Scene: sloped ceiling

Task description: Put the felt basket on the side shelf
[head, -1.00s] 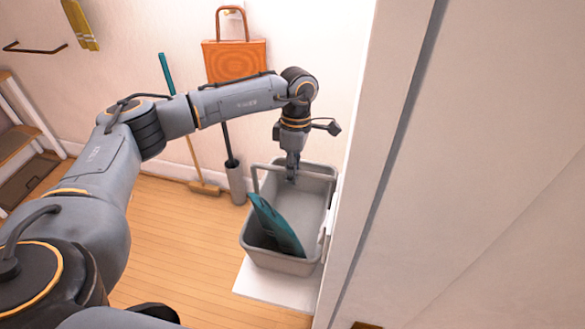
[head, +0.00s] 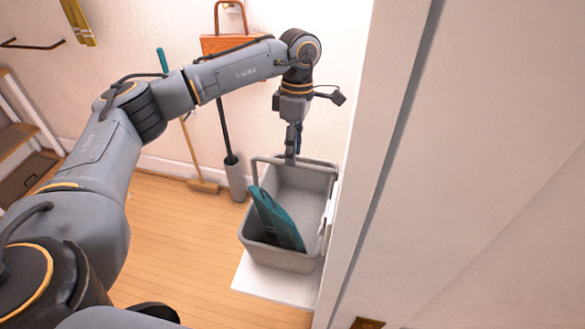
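The grey felt basket (head: 275,262) stands upright on the white side shelf (head: 262,286), close to the wall edge on its right. Its handle (head: 256,172) is raised and runs across the far side. A teal flat object (head: 275,218) leans inside it. My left gripper (head: 291,157) points down at the handle's top bar, with its fingertips at or just above the bar. The fingers are small and seen nearly edge-on, so their opening and any contact are unclear. My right gripper is out of view.
A white wall edge (head: 375,150) rises close to the right of the basket. Behind stand a broom (head: 203,186), a grey brush holder (head: 236,178) and a hanging orange bag (head: 220,44). The wooden floor (head: 180,245) left of the shelf is clear.

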